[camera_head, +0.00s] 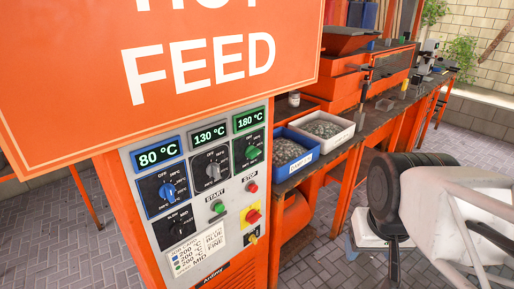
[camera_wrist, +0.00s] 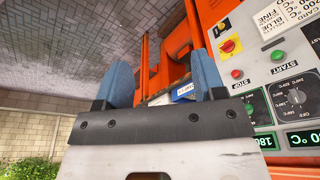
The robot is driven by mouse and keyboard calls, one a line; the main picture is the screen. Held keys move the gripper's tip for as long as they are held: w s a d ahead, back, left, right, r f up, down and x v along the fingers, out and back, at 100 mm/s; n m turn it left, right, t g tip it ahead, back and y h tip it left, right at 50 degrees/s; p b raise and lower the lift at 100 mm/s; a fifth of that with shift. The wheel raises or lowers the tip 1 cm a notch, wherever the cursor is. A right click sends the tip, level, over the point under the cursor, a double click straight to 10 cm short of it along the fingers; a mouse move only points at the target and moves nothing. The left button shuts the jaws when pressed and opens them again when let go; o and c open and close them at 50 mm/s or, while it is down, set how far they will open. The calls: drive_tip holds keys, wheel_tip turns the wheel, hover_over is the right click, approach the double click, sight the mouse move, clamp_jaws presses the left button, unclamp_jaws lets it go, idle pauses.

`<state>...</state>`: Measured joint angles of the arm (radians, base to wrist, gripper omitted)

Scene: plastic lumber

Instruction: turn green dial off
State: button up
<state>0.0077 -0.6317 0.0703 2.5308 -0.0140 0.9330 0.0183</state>
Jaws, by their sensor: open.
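The green dial (camera_head: 252,152) is at the upper right of the control panel (camera_head: 185,215), under a display (camera_head: 249,119) reading 180 °C. Its knob is small here, and I cannot clearly tell its pointer setting. In the wrist view the panel appears turned over, and the green dial (camera_wrist: 250,107) is at right, beside my gripper's right finger. My gripper (camera_wrist: 162,80) is open and empty, with two blue fingers apart and clear of the dial. In the head view my arm is at the lower right, away from the panel; the fingers cannot be made out there.
A blue dial (camera_head: 169,190) and a grey dial (camera_head: 212,171) sit left of the green one. Start (camera_head: 218,206) and stop (camera_head: 252,187) buttons are below. A large orange sign (camera_head: 100,110) overhangs the panel. Bins (camera_head: 328,130) stand on the bench at right.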

drive_tip(key=shift+o, duration=0.4)
drive_tip(key=shift+w, duration=0.35)
drive_tip(key=w+n+t, duration=0.1)
drive_tip(key=w+t, duration=0.3)
drive_tip(key=w, duration=0.8)
drive_tip(key=n+t+y, duration=0.6)
drive_tip(key=n+y, duration=0.4)
drive_tip(key=y, duration=0.3)
approach(256, 155)
drive_tip(key=x, duration=0.2)
drive_tip(key=shift+w+a, duration=0.1)
drive_tip(key=shift+w, duration=0.05)
drive_tip(key=shift+w+a, duration=0.1)
drive_tip(key=shift+x, duration=3.7)
drive_tip(key=shift+c, duration=0.4)
